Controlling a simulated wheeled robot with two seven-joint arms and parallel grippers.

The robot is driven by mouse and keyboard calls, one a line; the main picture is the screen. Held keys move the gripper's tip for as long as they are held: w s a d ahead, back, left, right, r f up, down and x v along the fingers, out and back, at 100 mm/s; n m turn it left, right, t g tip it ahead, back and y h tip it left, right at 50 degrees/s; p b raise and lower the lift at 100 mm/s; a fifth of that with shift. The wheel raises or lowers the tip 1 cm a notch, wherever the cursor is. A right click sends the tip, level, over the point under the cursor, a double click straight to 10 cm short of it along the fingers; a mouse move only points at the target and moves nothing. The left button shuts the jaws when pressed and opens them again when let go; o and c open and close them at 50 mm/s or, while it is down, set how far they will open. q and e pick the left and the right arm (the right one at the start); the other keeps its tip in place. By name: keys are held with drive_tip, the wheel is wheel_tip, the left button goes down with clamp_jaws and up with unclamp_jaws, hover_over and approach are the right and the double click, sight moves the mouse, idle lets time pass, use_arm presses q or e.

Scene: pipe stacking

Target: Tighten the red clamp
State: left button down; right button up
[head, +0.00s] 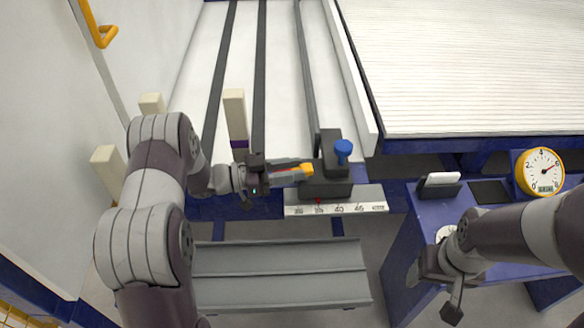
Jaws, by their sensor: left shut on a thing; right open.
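A dark clamp block (330,188) sits at the front end of the white bed, with a blue knob (343,148) on its right side. A small orange-yellow piece (306,168) sticks out at its left side. My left gripper (298,174) reaches in from the left and is shut on this orange piece, right beside the block. No clearly red clamp body shows; only a small red pointer (318,201) is visible on the scale below the block. My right gripper (433,291) is open and empty at the lower right, over the front of the blue cabinet.
A white scale plate (363,208) lies below the block. A yellow-rimmed gauge (540,171) and a black holder with a white roll (440,184) stand on the blue cabinet (405,245). A grey trough (280,275) lies low in front. Cream posts (235,115) rise on the left.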

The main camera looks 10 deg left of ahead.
use_arm(q)
drive_tip(key=c, duration=1.1)
unclamp_jaws()
drive_tip(key=shift+w, duration=0.1)
drive_tip(key=p+v, duration=0.2)
drive_tip(key=v, duration=0.5)
drive_tip(key=shift+a, duration=0.25)
